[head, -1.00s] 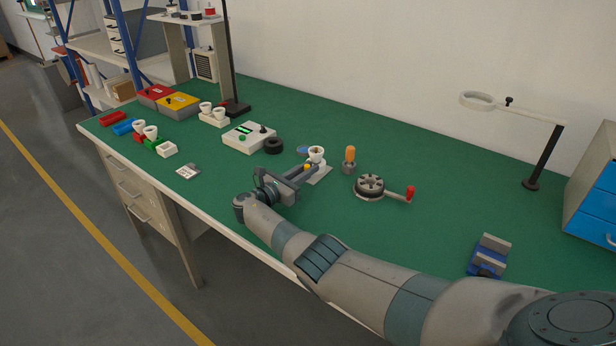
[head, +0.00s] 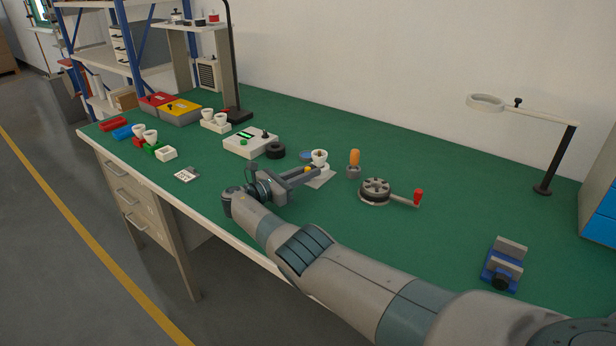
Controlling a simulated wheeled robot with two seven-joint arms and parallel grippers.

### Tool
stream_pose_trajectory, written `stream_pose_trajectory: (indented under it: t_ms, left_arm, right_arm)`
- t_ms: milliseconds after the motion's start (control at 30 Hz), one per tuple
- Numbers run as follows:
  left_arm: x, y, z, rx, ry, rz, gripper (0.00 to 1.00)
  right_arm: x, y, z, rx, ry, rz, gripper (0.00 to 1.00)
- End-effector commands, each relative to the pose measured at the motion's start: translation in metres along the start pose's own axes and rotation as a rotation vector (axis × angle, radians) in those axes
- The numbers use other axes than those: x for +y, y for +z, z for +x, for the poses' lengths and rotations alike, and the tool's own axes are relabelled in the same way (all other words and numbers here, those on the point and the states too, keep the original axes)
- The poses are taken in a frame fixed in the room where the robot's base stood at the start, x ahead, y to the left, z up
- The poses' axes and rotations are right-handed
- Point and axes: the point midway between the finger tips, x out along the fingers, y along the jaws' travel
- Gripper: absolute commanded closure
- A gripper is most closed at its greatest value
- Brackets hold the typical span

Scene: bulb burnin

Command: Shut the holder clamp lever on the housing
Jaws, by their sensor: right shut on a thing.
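The housing (head: 320,179) is a small pale holder on the green bench top in the head view, with a white cup-shaped socket (head: 319,156) on it. The clamp lever's yellow knob (head: 308,169) shows at its left side, by my fingertips. My right gripper (head: 306,174) reaches in from the front left, low over the bench, and is shut on the lever at the knob. The fingers hide most of the lever, so its exact angle cannot be told. My left gripper is out of view.
An orange-topped bulb-like piece (head: 354,158) and a round crank fixture (head: 375,190) with a red handle stand close to the right. A black ring (head: 275,151) and a white meter box (head: 250,142) lie behind left. A blue vise (head: 501,268) is far right. Bench between is clear.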

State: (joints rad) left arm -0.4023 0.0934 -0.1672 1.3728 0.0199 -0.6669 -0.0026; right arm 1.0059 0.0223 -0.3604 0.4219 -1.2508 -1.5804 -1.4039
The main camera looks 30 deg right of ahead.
Motion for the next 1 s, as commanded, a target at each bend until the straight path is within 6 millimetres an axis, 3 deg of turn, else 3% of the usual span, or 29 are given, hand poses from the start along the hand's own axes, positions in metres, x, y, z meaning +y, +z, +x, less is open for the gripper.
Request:
stream_pose_trajectory:
  t_ms: [367,400,467,800,1000]
  left_arm:
    - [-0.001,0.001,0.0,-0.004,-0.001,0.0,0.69]
    - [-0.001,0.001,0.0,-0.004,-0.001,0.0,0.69]
    - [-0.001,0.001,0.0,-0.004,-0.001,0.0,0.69]
    - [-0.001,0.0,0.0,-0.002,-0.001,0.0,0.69]
    - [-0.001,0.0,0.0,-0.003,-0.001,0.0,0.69]
  right_arm:
    - [0.0,0.0,0.0,0.002,-0.001,0.0,1.0]
    - [0.0,0.0,0.0,0.002,-0.001,0.0,0.78]
    - [0.0,0.0,0.0,0.001,-0.001,0.0,0.66]
    - [0.0,0.0,-0.001,0.001,-0.001,0.0,0.66]
    - [0.001,0.0,-0.012,0.001,0.001,0.001,0.66]
